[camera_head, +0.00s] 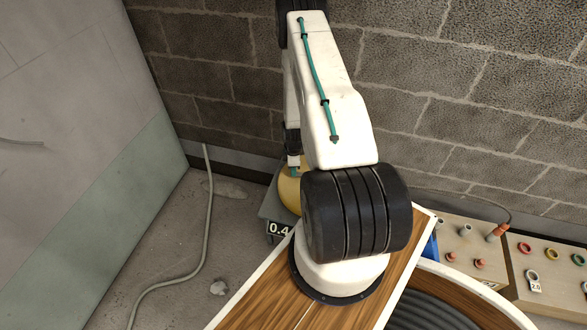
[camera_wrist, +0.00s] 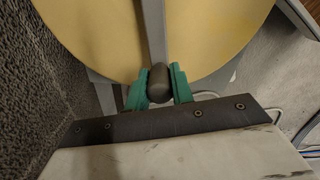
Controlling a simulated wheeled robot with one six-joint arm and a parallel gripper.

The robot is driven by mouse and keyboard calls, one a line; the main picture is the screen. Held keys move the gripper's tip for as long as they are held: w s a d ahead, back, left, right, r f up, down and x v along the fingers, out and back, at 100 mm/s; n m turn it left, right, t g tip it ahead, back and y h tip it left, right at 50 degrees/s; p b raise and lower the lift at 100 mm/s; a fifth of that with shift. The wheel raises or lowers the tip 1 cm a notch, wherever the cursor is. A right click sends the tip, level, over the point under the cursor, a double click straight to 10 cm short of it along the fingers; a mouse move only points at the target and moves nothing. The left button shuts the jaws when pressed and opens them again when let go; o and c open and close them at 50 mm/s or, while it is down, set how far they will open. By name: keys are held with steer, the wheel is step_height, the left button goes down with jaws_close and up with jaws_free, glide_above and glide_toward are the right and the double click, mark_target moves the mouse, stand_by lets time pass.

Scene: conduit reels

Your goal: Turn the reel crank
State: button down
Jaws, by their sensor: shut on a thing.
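The reel (camera_wrist: 215,40) shows in the wrist view as a large pale yellow disc. A grey crank arm (camera_wrist: 153,30) runs down its face to a dark rounded crank knob (camera_wrist: 158,88). My gripper (camera_wrist: 159,76) has its two green fingers on either side of this knob and is shut on it. In the head view only a yellow edge of the reel (camera_head: 288,194) shows, beside a grey stand (camera_head: 273,209) with a label reading "0.4". My arm hides the rest of the reel, and the crank is not visible there.
A block wall (camera_head: 480,110) stands close behind. At right are a wooden board with pegs (camera_head: 470,238), a board with coloured rings (camera_head: 545,270) and a coil of dark conduit (camera_head: 430,312).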

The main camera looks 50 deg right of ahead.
steer(key=shift+s+a+f, duration=0.1)
steer(key=shift+a, duration=0.05)
steer(key=c, duration=1.2)
jaws_free()
steer(key=shift+r, duration=0.2)
step_height(320, 180, up, 8)
steer(key=shift+f, duration=0.25)
